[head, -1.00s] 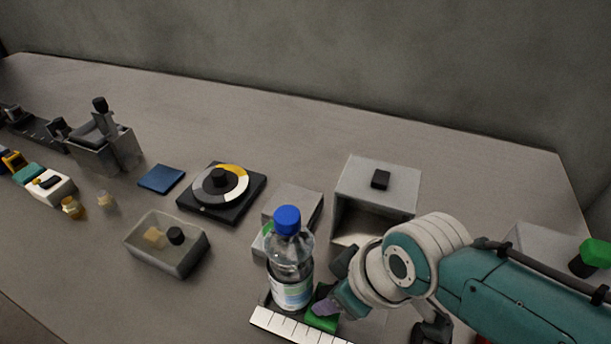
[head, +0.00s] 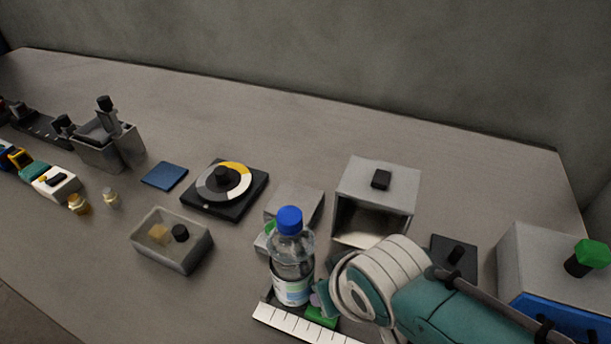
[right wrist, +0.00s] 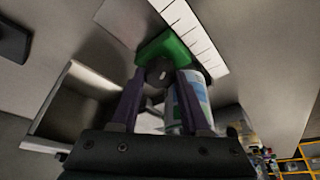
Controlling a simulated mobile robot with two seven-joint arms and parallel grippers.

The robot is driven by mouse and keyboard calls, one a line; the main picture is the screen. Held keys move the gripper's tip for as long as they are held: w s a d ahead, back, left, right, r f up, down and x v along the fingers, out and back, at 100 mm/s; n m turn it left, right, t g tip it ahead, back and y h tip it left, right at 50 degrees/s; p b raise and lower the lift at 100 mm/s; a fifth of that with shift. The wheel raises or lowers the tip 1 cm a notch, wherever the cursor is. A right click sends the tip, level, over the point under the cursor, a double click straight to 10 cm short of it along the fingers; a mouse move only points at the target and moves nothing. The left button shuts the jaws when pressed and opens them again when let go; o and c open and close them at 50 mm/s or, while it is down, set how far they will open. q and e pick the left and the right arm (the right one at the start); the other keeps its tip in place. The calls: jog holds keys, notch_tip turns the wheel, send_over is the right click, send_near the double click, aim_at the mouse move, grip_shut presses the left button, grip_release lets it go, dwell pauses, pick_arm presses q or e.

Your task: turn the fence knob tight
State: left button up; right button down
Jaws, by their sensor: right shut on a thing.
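The fence is a green block (head: 322,317) by a white ruled scale (head: 290,324), beside a bottle (head: 292,285) with a blue cap. In the right wrist view the green block (right wrist: 166,48) carries a round dark knob (right wrist: 158,72). My right gripper (right wrist: 160,80) has its two purple fingers on either side of this knob and is shut on it. In the head view my right arm hides most of that gripper and the knob. My left gripper is not in view.
An open-fronted grey box (head: 345,205) stands behind my right arm. A black plate with a small handle (head: 455,253) and a grey-blue box with a green knob (head: 590,256) stand to the right. A turntable (head: 222,184) and a clear tray (head: 172,262) lie to the left.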

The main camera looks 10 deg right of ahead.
jog(key=shift+c, duration=1.9)
grip_release()
